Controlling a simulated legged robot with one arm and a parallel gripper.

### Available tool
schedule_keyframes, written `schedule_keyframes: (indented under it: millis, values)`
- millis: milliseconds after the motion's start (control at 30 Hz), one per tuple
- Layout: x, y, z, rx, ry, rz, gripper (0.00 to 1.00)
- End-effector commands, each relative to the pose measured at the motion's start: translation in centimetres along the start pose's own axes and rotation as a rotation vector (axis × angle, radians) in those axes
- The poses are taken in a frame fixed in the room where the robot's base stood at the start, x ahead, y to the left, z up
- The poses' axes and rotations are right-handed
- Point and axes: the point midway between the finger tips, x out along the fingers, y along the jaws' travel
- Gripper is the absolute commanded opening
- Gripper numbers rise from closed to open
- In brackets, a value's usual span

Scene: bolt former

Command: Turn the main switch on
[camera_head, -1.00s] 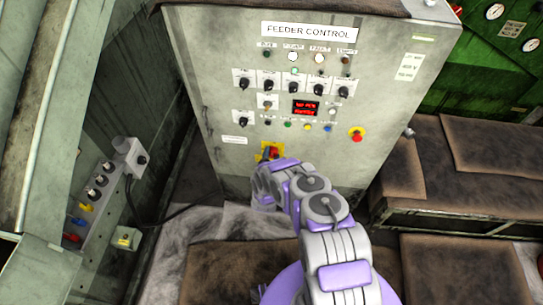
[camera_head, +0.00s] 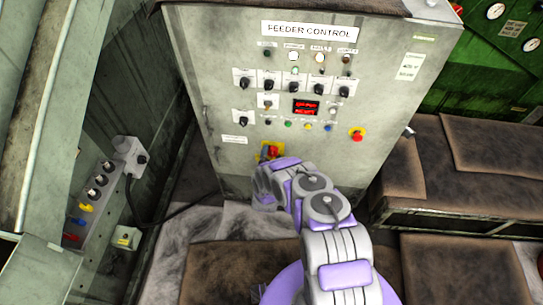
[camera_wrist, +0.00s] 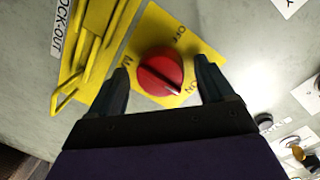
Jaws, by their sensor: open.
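The main switch is a red round knob (camera_wrist: 160,72) on a yellow plate (camera_wrist: 207,62). The plate carries the words OFF and ON. In the head view the knob (camera_head: 272,152) shows low on the feeder control cabinet, partly behind my arm. My gripper (camera_wrist: 165,75) is open, with one dark finger on each side of the knob. Whether the fingers touch it I cannot tell. In the head view my arm hides the fingertips.
A yellow lock-out bracket (camera_wrist: 98,45) sits left of the knob in the wrist view. The grey cabinet (camera_head: 225,60) has several knobs and lamps above, and a red emergency button (camera_head: 357,134). A socket panel (camera_head: 100,190) stands left, and brown-topped benches (camera_head: 485,160) stand right.

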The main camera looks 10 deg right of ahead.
Motion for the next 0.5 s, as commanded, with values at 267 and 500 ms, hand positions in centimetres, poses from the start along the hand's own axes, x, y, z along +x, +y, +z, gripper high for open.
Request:
schedule_keyframes:
  millis: [267,500]
  values:
    - [-0.5,-0.1,0.0,0.000,0.000,0.000,0.81]
    - [-4.3,-0.2,0.0,-0.002,-0.003,0.000,0.81]
